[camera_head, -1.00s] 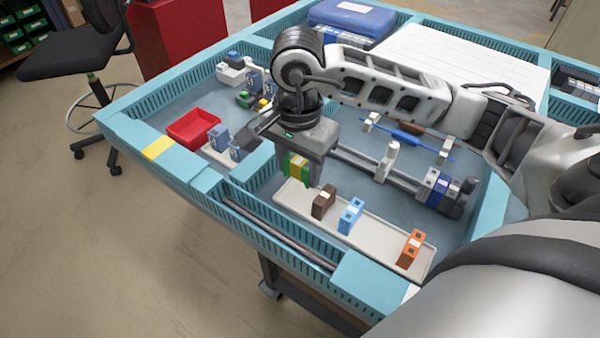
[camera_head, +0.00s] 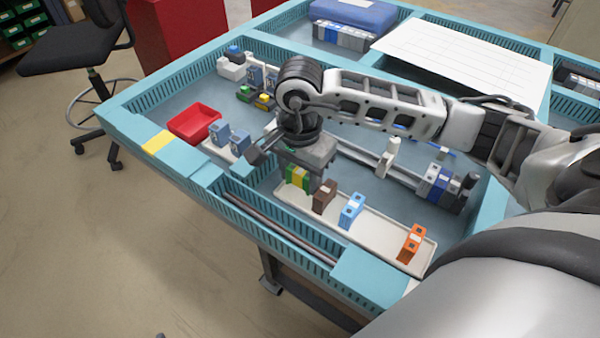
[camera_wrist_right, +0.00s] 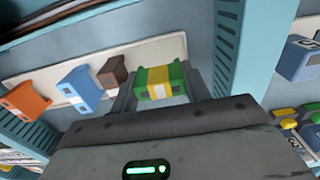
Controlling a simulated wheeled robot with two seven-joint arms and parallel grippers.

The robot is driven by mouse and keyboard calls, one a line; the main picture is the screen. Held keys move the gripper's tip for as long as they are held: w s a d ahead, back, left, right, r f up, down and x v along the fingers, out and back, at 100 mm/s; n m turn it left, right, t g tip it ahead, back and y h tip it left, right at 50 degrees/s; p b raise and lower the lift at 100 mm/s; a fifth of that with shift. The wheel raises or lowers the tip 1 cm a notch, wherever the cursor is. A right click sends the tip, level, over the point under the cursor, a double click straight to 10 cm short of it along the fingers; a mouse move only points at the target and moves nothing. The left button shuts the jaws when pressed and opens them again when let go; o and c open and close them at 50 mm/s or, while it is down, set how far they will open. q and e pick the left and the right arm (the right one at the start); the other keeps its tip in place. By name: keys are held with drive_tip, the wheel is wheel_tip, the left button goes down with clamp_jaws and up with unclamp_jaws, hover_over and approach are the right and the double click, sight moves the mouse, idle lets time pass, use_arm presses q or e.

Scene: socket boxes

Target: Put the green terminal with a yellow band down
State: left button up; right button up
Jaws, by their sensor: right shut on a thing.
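The green terminal with a yellow band (camera_head: 297,177) is upright at the left end of the white tray (camera_head: 382,233). My right gripper (camera_head: 304,172) points down and is shut on it. In the right wrist view the terminal (camera_wrist_right: 160,82) sits between the two fingers, with the tray (camera_wrist_right: 60,72) behind it. I cannot tell whether its underside touches the tray. A brown terminal (camera_head: 324,196) stands close beside it to the right, then a blue one (camera_head: 351,211) and an orange one (camera_head: 411,243) further right. My left gripper is not in view.
A rail (camera_head: 360,158) with blue and white terminals (camera_head: 440,186) at its right end lies behind the tray. A red bin (camera_head: 194,122) and grey-blue terminals (camera_head: 228,138) are to the left. The tray is bare between the blue and orange terminals.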

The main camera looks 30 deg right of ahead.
sight(300, 171)
drive_tip(key=shift+f, duration=0.25)
drive_tip(key=o, duration=1.1)
drive_tip(key=shift+r, duration=0.1)
drive_tip(key=shift+r+p, duration=0.3)
wheel_tip(300, 171, up, 13)
drive_tip(key=shift+f, duration=0.2)
